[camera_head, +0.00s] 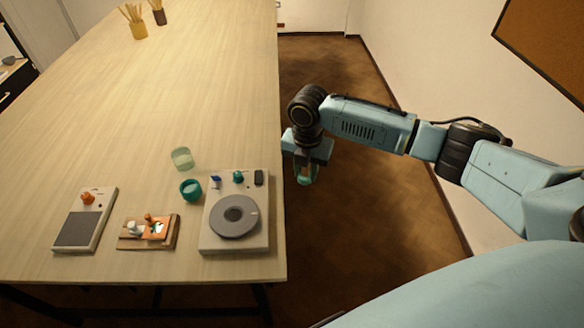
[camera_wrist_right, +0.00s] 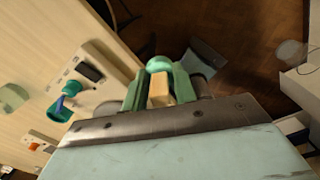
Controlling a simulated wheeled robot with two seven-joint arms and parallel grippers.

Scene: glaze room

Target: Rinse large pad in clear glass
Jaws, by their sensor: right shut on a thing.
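My right gripper (camera_head: 305,172) hangs over the floor, just off the table's right edge. In the right wrist view its green fingers are shut on a tan block (camera_wrist_right: 159,92), with a rounded pale teal part (camera_wrist_right: 159,64) at its far end. I cannot tell for sure whether this is the large pad. The clear glass (camera_head: 182,158), pale green and see-through, stands upright on the table, left of my gripper. A solid teal cup (camera_head: 191,189) stands just in front of it. My left gripper is out of view.
A white turntable device (camera_head: 211,234) with small knobs stands at the table's right edge. To its left are a small board (camera_head: 130,243) with orange and white pieces and a grey-faced panel (camera_head: 78,230) with an orange knob. Brush pots (camera_head: 139,31) stand far back. Mid-table is clear.

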